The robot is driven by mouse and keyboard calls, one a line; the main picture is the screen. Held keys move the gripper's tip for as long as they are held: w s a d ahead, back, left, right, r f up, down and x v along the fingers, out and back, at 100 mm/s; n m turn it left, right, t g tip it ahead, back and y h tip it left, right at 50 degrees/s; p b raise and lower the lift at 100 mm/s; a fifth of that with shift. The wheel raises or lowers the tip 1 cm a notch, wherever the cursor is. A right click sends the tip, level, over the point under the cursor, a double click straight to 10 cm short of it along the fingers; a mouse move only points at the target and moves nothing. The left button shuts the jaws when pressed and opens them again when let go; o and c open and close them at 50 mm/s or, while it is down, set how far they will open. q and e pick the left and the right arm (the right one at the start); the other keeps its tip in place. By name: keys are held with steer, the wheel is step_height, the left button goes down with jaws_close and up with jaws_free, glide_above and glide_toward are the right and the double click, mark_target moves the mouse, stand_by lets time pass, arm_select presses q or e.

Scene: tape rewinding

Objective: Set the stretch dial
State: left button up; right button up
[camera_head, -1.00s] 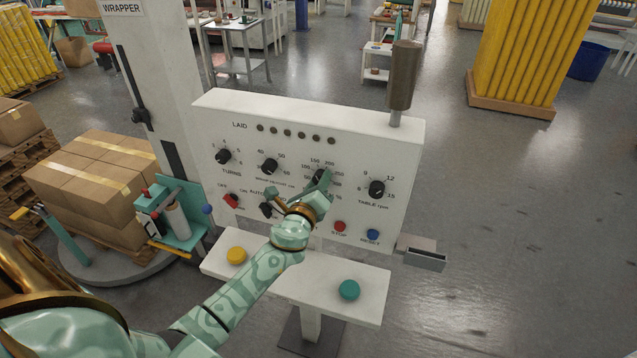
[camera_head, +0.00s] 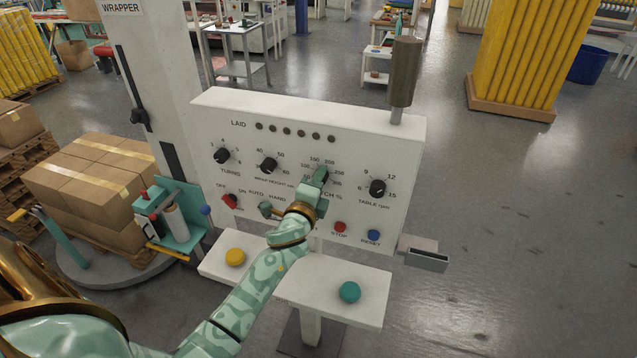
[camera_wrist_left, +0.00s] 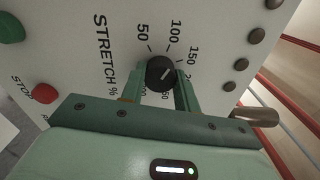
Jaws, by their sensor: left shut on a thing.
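The stretch dial (camera_wrist_left: 161,72) is a black knob with a white pointer line. My left gripper (camera_wrist_left: 160,90) is shut on the dial, one green finger on each side. In the head view my left gripper (camera_head: 316,182) is at the white control panel (camera_head: 365,140) and largely hides the dial. My right gripper is not in view.
Nearby on the panel are the turns dial (camera_head: 222,156), wrap height dial (camera_head: 268,166), table dial (camera_head: 377,188), red stop button (camera_head: 340,227) and blue reset button (camera_head: 373,235). A shelf below bears yellow (camera_head: 235,256) and teal (camera_head: 349,292) buttons. Boxes (camera_head: 90,190) stand at the left.

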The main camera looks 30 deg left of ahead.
arm_select(q)
steer(key=shift+n, duration=0.6)
steer(key=o, duration=1)
steer(key=b+v, duration=0.2)
steer(key=v, duration=1.4)
steer(key=shift+s+f, duration=0.1)
steer(key=shift+s, duration=0.1)
